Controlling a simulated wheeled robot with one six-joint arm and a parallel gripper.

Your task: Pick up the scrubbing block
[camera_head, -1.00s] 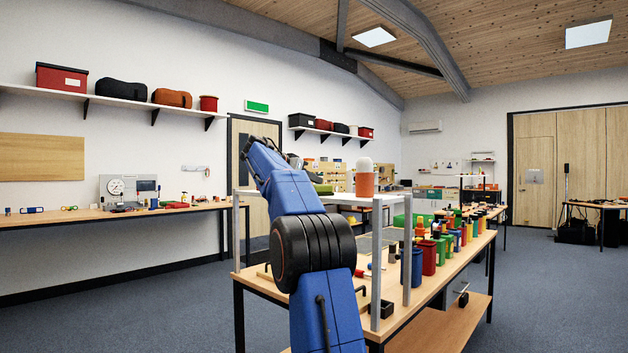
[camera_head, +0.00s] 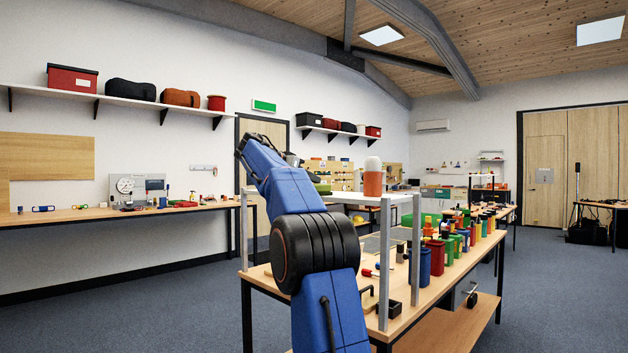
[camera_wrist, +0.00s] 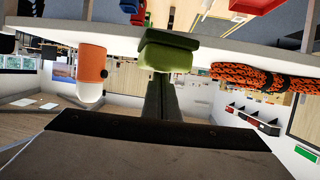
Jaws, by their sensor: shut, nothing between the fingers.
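The scrubbing block, which I take to be the green two-tone block (camera_wrist: 168,50), sits on a raised white shelf in the wrist view, where the scene appears upside down. In the head view it shows as a small green patch (camera_head: 322,188) beside my arm, partly hidden. My gripper (camera_wrist: 163,78) has its dark fingers together and empty, pointing at the block. The fingertips overlap the block in the wrist view; I cannot tell whether they touch it. In the head view the gripper is mostly hidden behind my blue arm.
An orange bottle with a white top (camera_head: 372,178) stands on the same shelf, with an orange-black rope coil (camera_wrist: 250,77) on the block's other side. Grey posts (camera_head: 385,265) hold the shelf above a wooden bench (camera_head: 425,295) crowded with coloured containers. Carpeted floor (camera_head: 160,300) is open at left.

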